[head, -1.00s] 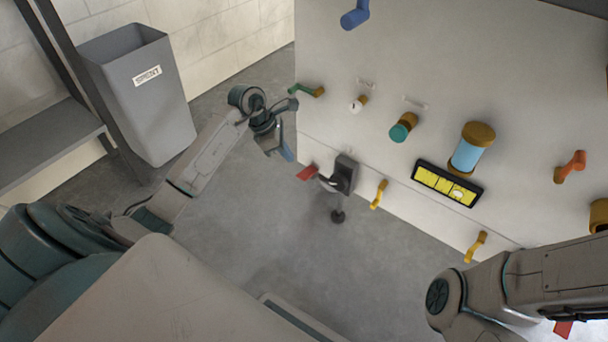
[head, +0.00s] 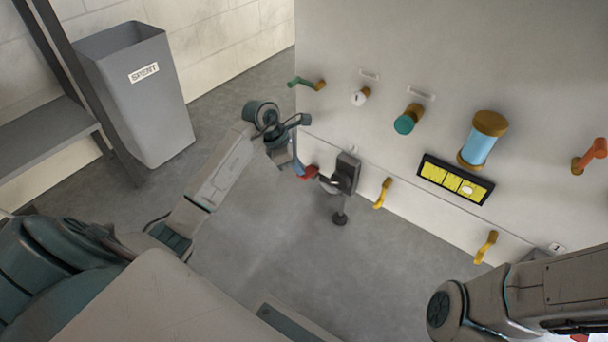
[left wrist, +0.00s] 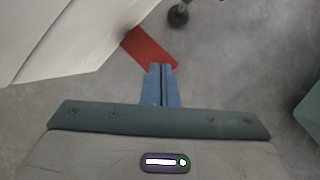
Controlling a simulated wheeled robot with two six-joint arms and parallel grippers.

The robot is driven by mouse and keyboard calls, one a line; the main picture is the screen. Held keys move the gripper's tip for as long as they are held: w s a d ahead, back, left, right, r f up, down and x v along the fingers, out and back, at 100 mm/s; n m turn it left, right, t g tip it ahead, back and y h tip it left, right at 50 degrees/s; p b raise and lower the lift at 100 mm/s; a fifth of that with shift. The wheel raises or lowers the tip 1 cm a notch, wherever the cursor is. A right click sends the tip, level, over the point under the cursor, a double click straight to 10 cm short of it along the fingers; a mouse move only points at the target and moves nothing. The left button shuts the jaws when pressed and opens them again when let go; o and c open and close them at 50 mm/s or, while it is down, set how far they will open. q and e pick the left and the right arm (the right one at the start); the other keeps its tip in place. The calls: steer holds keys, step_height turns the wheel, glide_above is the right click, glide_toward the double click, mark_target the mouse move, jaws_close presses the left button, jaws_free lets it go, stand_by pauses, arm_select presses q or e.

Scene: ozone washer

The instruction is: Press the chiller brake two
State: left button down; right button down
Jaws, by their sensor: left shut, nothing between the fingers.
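A red pedal (head: 310,171) juts from the foot of the grey panel, left of a dark grey box with a black knob-ended lever (head: 345,174). I see no readable label naming it as brake two. My left gripper (head: 298,168) is shut and empty, with its blue fingertips at the pedal's left end. In the left wrist view the pedal (left wrist: 150,47) lies just beyond the closed fingertips (left wrist: 161,68). I cannot tell whether they touch. My right arm enters at the lower right, but its fingers do not show.
The panel (head: 390,50) carries a green lever (head: 306,83), a teal knob (head: 408,119), a blue cylinder (head: 482,140), yellow handles (head: 382,193) and an orange lever (head: 589,156). A grey SPENT bin (head: 140,100) stands at the left. Floor between is clear.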

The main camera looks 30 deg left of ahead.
arm_select(q)
steer(key=shift+f+b, duration=0.9)
steer(key=shift+f, duration=0.45)
steer(key=shift+r, duration=0.15)
steer(key=shift+s+a+r+p, duration=0.3)
steer(key=shift+s+a+p, duration=0.15)
steer(key=shift+a, duration=0.2)
steer(key=shift+s+a+r+p, duration=0.25)
steer(key=shift+s+a+p, duration=0.2)
steer(key=shift+a, duration=0.15)
steer(key=p+v, duration=0.6)
steer(key=v, duration=0.4)
steer(key=shift+r, duration=0.35)
